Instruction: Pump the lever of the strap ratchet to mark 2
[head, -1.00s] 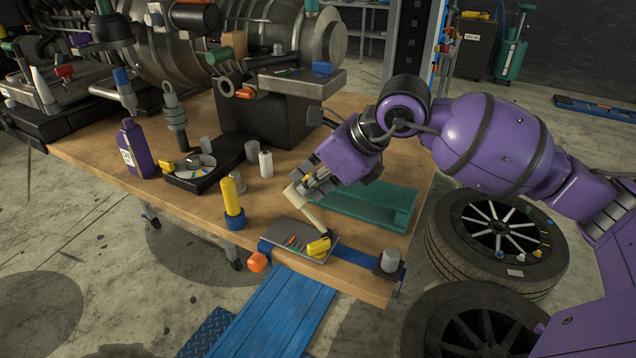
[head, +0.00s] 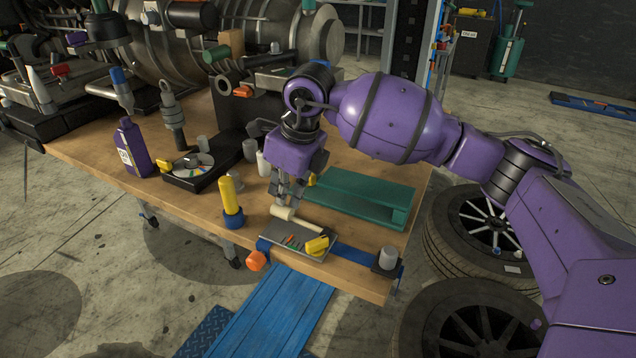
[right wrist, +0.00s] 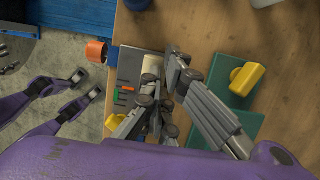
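The strap ratchet has a grey plate (head: 272,236) at the table's front edge, with small coloured marks (head: 291,241) and a yellow block (head: 317,246). Its cream lever (head: 302,219) lies low along the plate's far side, pointing left. It also shows in the right wrist view (right wrist: 152,66). My right gripper (head: 286,204) is at the lever's left end, fingers pointing down. In the right wrist view its fingertips (right wrist: 160,68) are close to the lever on both sides; whether they clamp it is unclear. Which mark the lever has reached cannot be read.
A blue strap (head: 352,254) runs along the front edge, with an orange knob (head: 256,261) at its left. A green block (head: 362,199) lies behind the plate. A yellow cylinder in a blue base (head: 232,203) stands left. A grey cylinder (head: 388,257) stands at the right corner.

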